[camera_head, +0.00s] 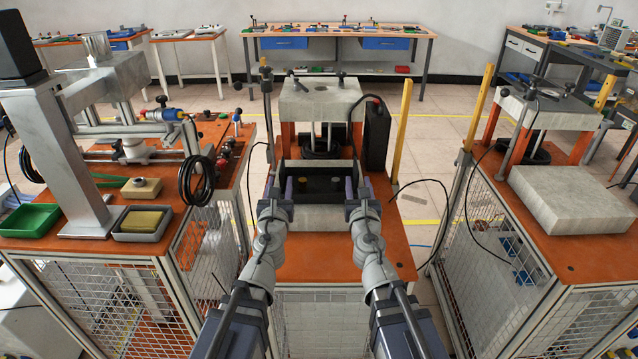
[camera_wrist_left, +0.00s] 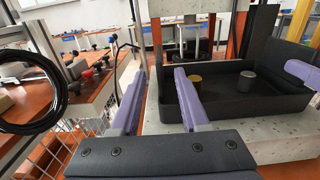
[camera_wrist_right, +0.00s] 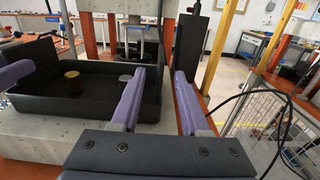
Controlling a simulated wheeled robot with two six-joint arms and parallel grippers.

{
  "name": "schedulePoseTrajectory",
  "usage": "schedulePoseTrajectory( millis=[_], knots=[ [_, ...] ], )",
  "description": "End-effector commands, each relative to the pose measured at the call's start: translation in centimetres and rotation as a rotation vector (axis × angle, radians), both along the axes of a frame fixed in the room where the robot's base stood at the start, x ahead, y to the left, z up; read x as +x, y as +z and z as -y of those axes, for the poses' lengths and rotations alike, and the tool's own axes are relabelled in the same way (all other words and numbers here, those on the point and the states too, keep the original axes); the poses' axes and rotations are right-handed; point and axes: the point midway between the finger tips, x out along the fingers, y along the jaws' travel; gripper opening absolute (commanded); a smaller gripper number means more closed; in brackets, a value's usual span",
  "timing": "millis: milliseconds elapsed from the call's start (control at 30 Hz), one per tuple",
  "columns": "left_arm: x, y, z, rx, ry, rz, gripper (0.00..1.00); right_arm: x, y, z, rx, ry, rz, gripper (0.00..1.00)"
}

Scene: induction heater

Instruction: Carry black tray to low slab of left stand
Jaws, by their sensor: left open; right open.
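The black tray (camera_head: 320,198) sits on the low pale slab (camera_head: 316,218) of the middle stand, the left one of two similar stands. Inside it stand a brass cylinder (camera_wrist_left: 195,83) and a grey cylinder (camera_wrist_left: 246,81). My left gripper (camera_head: 279,188) is open, with purple fingers on either side of the tray's left wall. My right gripper (camera_head: 359,188) is open, with its fingers on either side of the right wall. The tray also shows in the right wrist view (camera_wrist_right: 65,105). Whether any finger touches a wall, I cannot tell.
The upper block (camera_head: 318,98) and posts rise behind the tray. A black upright box (camera_head: 377,138) stands at the back right. The right stand has a bare low slab (camera_head: 572,199). A black cable coil (camera_head: 196,181) hangs on the bench at left.

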Motion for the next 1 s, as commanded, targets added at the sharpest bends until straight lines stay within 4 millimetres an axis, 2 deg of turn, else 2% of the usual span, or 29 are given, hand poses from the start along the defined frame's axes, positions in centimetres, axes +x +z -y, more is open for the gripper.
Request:
schedulePoseTrajectory(
  millis=[200, 400, 733, 1000],
  knots=[
    [3.5, 0.0, 0.0, 0.000, 0.001, 0.000, 0.45, 3.5, 0.0, 0.0, 0.000, -0.001, 0.000, 0.45],
    [6.0, 0.0, 0.0, 0.000, 0.000, 0.000, 0.45, 6.0, 0.0, 0.0, 0.000, 0.000, 0.000, 0.45],
    [6.3, 0.0, 0.0, 0.000, 0.000, 0.000, 0.45, 6.3, 0.0, 0.0, 0.000, 0.000, 0.000, 0.45],
    [6.3, 0.0, 0.0, 0.000, 0.000, 0.000, 0.16, 6.3, 0.0, 0.0, 0.000, 0.000, 0.000, 0.16]
  ],
)
